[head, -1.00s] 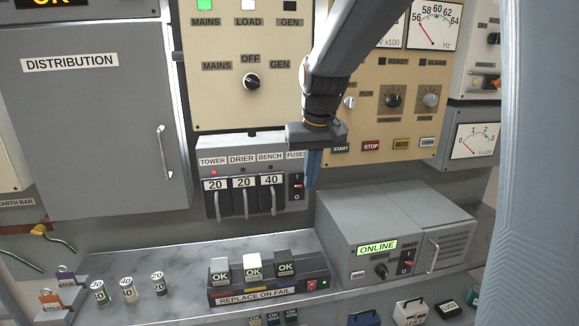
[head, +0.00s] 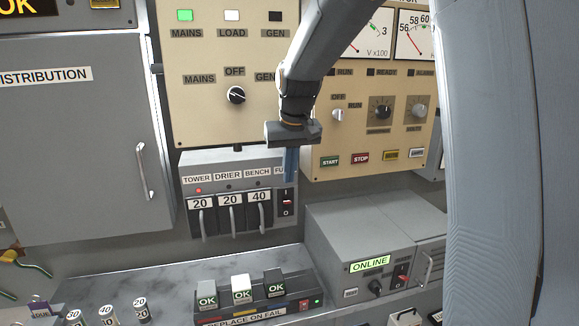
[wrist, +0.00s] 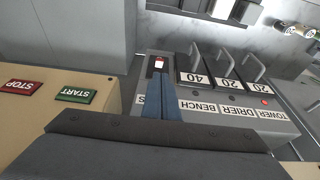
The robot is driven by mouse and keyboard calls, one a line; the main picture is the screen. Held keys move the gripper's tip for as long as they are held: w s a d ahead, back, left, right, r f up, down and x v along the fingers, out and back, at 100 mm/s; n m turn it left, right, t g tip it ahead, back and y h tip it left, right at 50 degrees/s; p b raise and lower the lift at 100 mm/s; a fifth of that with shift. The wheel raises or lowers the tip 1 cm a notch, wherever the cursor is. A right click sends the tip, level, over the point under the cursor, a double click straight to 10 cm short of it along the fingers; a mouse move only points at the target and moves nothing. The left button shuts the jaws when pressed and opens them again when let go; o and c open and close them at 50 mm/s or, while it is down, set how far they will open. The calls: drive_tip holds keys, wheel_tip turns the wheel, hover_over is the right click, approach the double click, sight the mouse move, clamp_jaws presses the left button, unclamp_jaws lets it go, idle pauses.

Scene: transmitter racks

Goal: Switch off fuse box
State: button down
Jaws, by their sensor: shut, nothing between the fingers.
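The fuse box (head: 187,165) is a grey box on the wall with TOWER, DRIER and BENCH labels over three handled fuses marked 20, 20 and 40. Its rocker switch (head: 287,202) with a red part sits at the right end, marked I above and O below. A red light glows under TOWER. My gripper (head: 290,178) points down with its blue fingers together and empty, just above the switch. In the wrist view the fingertips (wrist: 161,78) lie just short of the switch (wrist: 158,64); I cannot tell whether they touch it. The fingers partly cover the FUSES label.
A grey ONLINE unit (head: 330,235) stands to the right below. A tester (head: 262,308) with several OK blocks sits on the shelf below. The panel with START (head: 330,161) and STOP buttons is close on the right. The distribution cabinet (head: 75,150) is at left.

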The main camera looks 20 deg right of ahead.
sight(288, 189)
drive_tip(key=p+x, duration=0.1)
drive_tip(key=x, duration=0.5)
drive_tip(key=shift+f+p, duration=0.25)
drive_tip(key=shift+p, duration=0.15)
drive_tip(key=shift+d, duration=0.15)
